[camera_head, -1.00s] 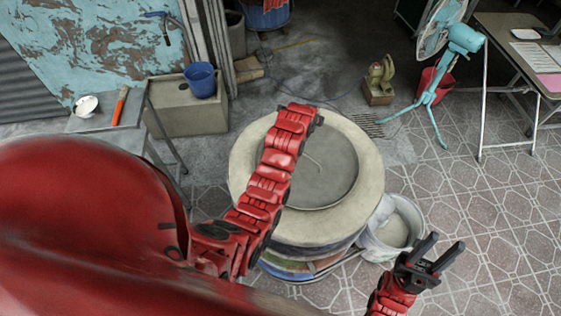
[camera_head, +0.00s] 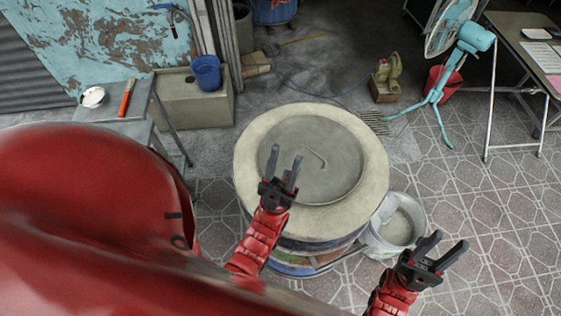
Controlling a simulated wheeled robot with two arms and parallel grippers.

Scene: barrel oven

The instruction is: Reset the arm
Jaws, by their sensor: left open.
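My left gripper (camera_head: 283,170) is open and empty, on a red arm that comes up from the lower left. It shows in front of the near left part of the barrel oven (camera_head: 365,195), a round drum with a pale rim. A grey round lid (camera_head: 325,145) with a thin curved handle covers the oven's top. My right gripper (camera_head: 442,250) is open and empty at the lower right, over the tiled floor. A large red part of my own body fills the lower left and hides what lies behind it.
A bucket (camera_head: 400,225) stands right of the oven. A small table (camera_head: 112,108) at the left holds a white bowl (camera_head: 93,97) and a red-handled tool (camera_head: 126,98). A teal fan (camera_head: 465,45) and a desk (camera_head: 525,40) stand at the upper right. Tiled floor at the right is clear.

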